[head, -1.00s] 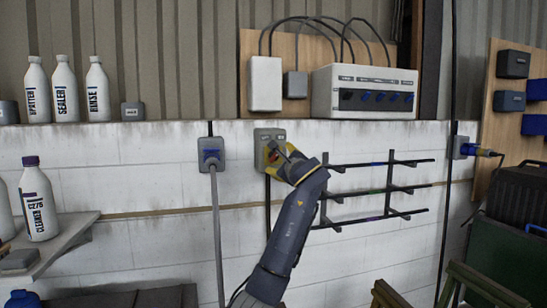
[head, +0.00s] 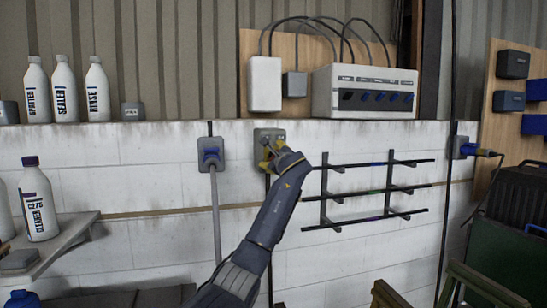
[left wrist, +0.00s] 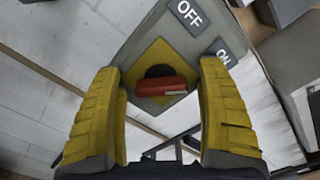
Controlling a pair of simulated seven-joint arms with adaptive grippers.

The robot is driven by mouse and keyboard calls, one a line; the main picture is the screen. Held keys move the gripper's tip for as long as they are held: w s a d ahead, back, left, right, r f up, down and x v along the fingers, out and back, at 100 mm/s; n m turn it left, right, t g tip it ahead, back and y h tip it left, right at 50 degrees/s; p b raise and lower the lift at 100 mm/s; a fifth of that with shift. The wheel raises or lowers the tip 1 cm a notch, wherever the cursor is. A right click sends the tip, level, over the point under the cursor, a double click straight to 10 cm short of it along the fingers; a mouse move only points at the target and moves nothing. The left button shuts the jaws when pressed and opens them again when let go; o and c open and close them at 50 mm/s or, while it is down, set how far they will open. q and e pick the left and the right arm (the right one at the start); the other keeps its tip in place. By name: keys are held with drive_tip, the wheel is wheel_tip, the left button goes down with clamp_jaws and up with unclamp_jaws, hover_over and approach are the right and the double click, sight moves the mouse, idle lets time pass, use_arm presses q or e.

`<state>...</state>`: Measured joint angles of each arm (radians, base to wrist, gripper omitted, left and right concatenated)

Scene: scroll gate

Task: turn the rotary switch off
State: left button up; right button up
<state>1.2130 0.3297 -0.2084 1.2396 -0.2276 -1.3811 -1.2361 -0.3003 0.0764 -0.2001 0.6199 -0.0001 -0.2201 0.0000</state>
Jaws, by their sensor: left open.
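The rotary switch is a grey box on the white wall, seen in the head view (head: 268,133) and in the left wrist view (left wrist: 150,42). It has a yellow diamond plate, a dark round hub and a red handle (left wrist: 160,86) with a pale mark near its right end. An OFF label (left wrist: 188,14) and an ON label (left wrist: 223,56) sit on the box. My left gripper (head: 267,154) is open in front of the switch, with its yellow fingers on either side of the handle. Contact cannot be told. My right gripper is not in view.
A grey cable outlet (head: 211,152) with a blue plug is left of the switch. A black rack (head: 370,190) is on the wall to the right. A white control box (head: 365,92) is above. Bottles (head: 66,90) stand on the ledge at left.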

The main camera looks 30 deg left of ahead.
use_arm(q)
drive_tip(key=shift+c, duration=0.4)
drive_tip(key=c, duration=1.5)
drive_tip(key=shift+r, duration=0.1)
clamp_jaws()
